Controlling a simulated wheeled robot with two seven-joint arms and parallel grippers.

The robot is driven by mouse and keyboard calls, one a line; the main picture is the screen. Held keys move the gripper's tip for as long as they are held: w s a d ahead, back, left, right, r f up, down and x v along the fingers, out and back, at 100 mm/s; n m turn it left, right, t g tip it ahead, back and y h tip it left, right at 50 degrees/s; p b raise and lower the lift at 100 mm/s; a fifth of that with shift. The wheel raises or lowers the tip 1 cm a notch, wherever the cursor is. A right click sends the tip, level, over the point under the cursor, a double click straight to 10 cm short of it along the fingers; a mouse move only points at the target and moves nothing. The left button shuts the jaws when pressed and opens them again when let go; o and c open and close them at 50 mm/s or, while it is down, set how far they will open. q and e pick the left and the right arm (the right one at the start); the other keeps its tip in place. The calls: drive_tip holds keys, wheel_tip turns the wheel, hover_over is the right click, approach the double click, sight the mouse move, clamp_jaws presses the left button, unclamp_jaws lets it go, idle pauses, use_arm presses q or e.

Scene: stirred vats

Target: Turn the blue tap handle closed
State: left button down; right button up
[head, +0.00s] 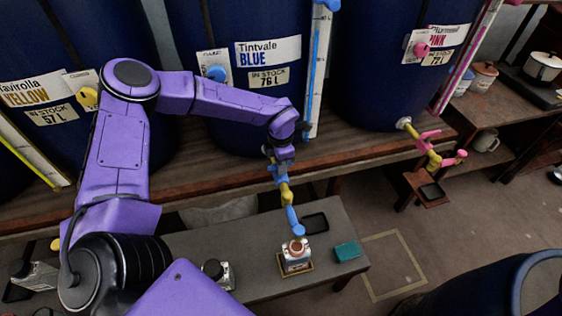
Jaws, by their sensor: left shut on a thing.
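The blue tap comes out low at the front of the blue-label vat (268,48). Its brass body (286,192) and blue spout (292,218) show below my left gripper. My left gripper (279,168) reaches in from the left and is shut on the blue tap handle (283,178). The fingers hide most of the handle, so its exact angle is hard to tell. A small white container with a reddish top (296,258) stands under the spout on the grey bench (240,235). My right gripper is out of view.
A yellow-label vat (40,60) and a pink-label vat (385,60) flank the blue one on the wooden shelf (350,148). A pink tap (433,155) sticks out at right. A teal block (347,251) and a dark tray (314,223) lie near the white container.

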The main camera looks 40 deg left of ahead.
use_arm(q)
drive_tip(key=shift+w+r+m, duration=0.1)
drive_tip(key=shift+m, duration=0.5)
drive_tip(key=c, duration=1.1)
unclamp_jaws()
wheel_tip(320, 180, up, 10)
drive_tip(key=shift+r+b, duration=0.25)
drive_tip(key=shift+b, duration=0.15)
